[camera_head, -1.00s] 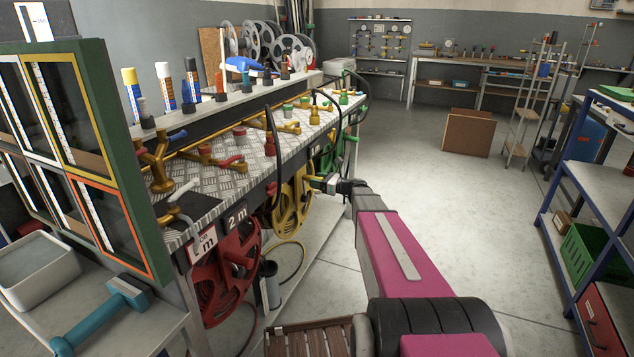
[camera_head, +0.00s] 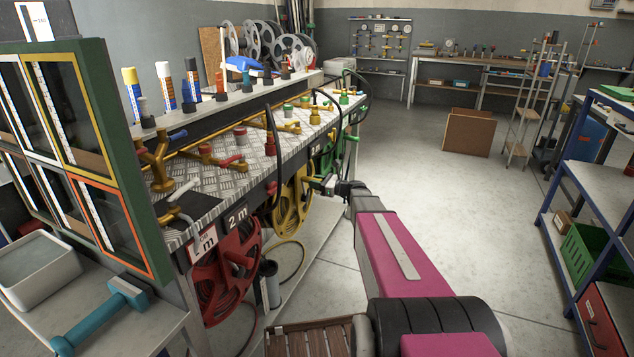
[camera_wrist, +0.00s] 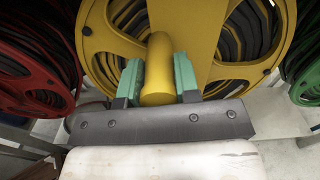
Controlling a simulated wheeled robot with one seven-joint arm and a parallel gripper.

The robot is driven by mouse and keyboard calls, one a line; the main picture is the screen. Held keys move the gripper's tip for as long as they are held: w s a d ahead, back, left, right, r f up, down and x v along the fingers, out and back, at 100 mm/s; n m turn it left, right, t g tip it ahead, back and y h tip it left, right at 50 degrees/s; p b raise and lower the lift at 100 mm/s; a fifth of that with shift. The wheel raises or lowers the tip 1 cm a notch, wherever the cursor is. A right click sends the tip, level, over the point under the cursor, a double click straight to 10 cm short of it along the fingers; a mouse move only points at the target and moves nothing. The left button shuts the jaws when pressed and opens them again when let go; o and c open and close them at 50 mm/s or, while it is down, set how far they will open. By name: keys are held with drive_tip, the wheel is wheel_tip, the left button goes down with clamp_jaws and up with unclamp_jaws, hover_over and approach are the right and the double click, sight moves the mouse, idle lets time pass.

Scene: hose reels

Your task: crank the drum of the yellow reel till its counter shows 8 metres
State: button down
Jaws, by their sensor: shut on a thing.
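The yellow reel (camera_head: 292,203) hangs under the metal bench, between a red reel and a green reel. In the wrist view its yellow drum (camera_wrist: 205,30) fills the upper middle, with dark hose showing through the openings. Its yellow crank handle (camera_wrist: 158,70) points toward the wrist camera. My gripper (camera_wrist: 159,82) is shut on this handle, with a green finger pad on each side. In the head view my gripper (camera_head: 328,185) is small, at the reel's right edge. The yellow reel's counter cannot be made out; a sign reading 2 m (camera_head: 237,217) hangs nearer, above the red reel.
The red reel (camera_head: 226,270) is nearer and left; it also shows in the wrist view (camera_wrist: 40,65). A green reel (camera_wrist: 303,65) is close on the right. The patterned metal bench top (camera_head: 225,180) carries brass valves above. Open floor (camera_head: 400,160) lies to the right.

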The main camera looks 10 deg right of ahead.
drive_tip(key=shift+s+a+f+n, duration=0.15)
drive_tip(key=shift+s+a+n, duration=0.15)
drive_tip(key=shift+s+n, duration=0.15)
drive_tip(key=s+a+f+n, duration=0.4)
drive_tip(key=s+f+n, duration=0.2)
drive_tip(key=f+n, duration=0.3)
drive_tip(key=shift+n, duration=0.55)
drive_tip(key=c, duration=0.8)
unclamp_jaws()
drive_tip(key=shift+c, duration=0.2)
